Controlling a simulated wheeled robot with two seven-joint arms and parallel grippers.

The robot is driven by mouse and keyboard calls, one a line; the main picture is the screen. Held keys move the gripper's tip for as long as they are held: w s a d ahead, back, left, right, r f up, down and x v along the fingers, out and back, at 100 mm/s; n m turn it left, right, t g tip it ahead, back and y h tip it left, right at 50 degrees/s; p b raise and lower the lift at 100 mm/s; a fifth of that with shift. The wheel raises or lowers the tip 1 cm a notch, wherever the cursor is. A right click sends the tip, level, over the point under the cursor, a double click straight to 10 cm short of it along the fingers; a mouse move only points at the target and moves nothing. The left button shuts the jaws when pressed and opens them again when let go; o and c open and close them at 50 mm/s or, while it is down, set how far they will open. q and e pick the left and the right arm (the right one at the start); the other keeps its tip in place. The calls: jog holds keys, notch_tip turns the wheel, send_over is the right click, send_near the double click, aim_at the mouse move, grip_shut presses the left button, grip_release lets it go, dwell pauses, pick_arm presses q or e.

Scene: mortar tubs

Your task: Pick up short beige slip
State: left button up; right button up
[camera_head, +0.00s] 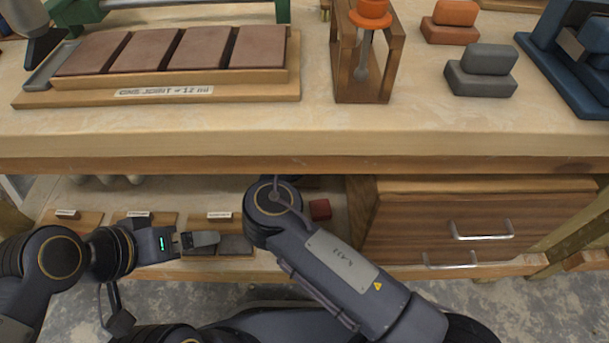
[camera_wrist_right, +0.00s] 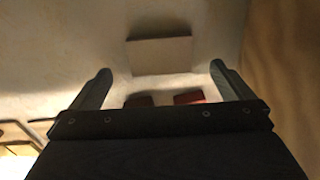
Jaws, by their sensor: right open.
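A short beige slip (camera_wrist_right: 160,55) lies on a pale surface in the right wrist view, a plain rectangular piece just beyond my fingertips. My right gripper (camera_wrist_right: 162,72) is open, its two fingers spread wider than the slip, with nothing held. In the head view the right gripper is hidden behind my arm and under the bench top, and I cannot make out the slip there. My left gripper (camera_head: 200,241) is at the lower shelf, over dark pieces in a labelled wooden holder; whether its jaws are open is unclear.
Two dark red blocks (camera_wrist_right: 188,97) show between my right fingers, partly hidden by the gripper body. A red block (camera_head: 320,209) sits on the lower shelf (camera_head: 335,238) beside a wooden drawer unit (camera_head: 480,215). The thick bench top (camera_head: 430,120) overhangs the shelf.

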aim_at(308, 181)
notch_tip(308, 181, down, 6)
jog(key=b, duration=0.4)
jog(key=shift+f, duration=0.2)
jog(key=shift+r, duration=0.1)
jog(key=shift+c, duration=0.4)
jog(key=c, duration=0.9)
jog(key=shift+r, duration=0.15)
